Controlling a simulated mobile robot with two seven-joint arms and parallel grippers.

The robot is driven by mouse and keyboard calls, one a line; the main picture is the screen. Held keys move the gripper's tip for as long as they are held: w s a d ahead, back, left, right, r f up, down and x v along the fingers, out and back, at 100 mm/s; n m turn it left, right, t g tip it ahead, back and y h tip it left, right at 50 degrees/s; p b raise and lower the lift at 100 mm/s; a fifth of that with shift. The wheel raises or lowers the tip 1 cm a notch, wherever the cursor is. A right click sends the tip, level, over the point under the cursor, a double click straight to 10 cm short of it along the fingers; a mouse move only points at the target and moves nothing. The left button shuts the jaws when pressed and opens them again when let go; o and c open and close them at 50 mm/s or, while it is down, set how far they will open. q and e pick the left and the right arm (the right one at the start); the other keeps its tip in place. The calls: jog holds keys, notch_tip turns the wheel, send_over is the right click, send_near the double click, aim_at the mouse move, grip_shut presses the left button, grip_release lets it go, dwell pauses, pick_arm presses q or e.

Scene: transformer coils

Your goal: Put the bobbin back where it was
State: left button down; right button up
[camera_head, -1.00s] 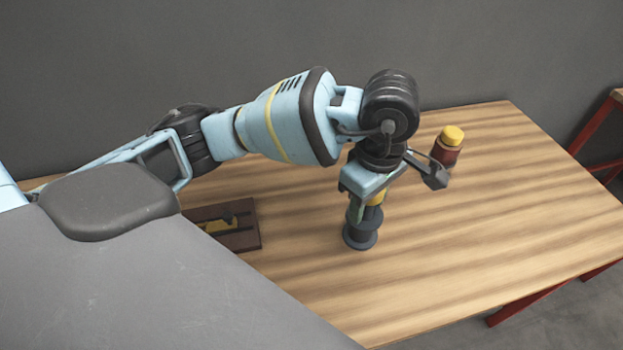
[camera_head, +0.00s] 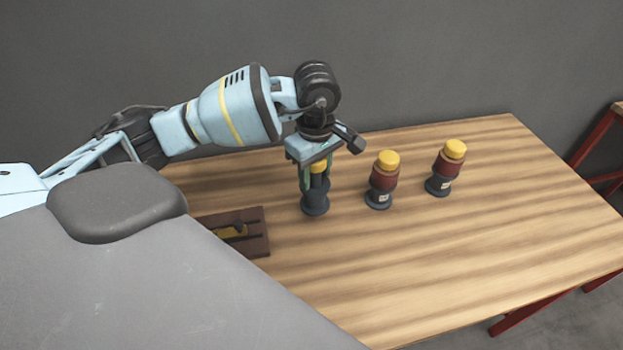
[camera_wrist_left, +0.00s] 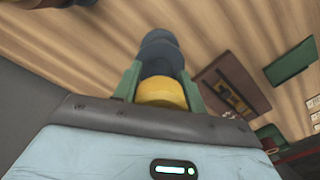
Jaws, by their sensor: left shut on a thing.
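The bobbin (camera_head: 315,197) is dark grey with a flanged base and a yellow top. It is upright in my left gripper (camera_head: 316,172), left of two wound coils. The gripper points down, its green fingers shut around the bobbin's upper part. I cannot tell whether the base touches the table. In the left wrist view, the bobbin's yellow end (camera_wrist_left: 161,91) sits between the fingers (camera_wrist_left: 160,85), with the dark body beyond. My right gripper is not in view.
Two coils with red-brown windings and yellow tops, a nearer one (camera_head: 384,178) and a farther one (camera_head: 447,166), stand to the right. A dark brown tray (camera_head: 257,243) with a yellow and black item lies at left. The table's (camera_head: 470,250) front right is clear.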

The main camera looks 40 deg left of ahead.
aim_at(313, 182)
pick_arm(q)
jog(key=shift+w+a, duration=0.1)
jog(key=shift+a, duration=0.3)
jog(key=shift+f, duration=1.75)
jog(key=shift+f, duration=0.1)
jog(key=c, duration=0.8)
grip_release()
notch_tip(313, 182, up, 12)
jog(key=shift+r, duration=0.1)
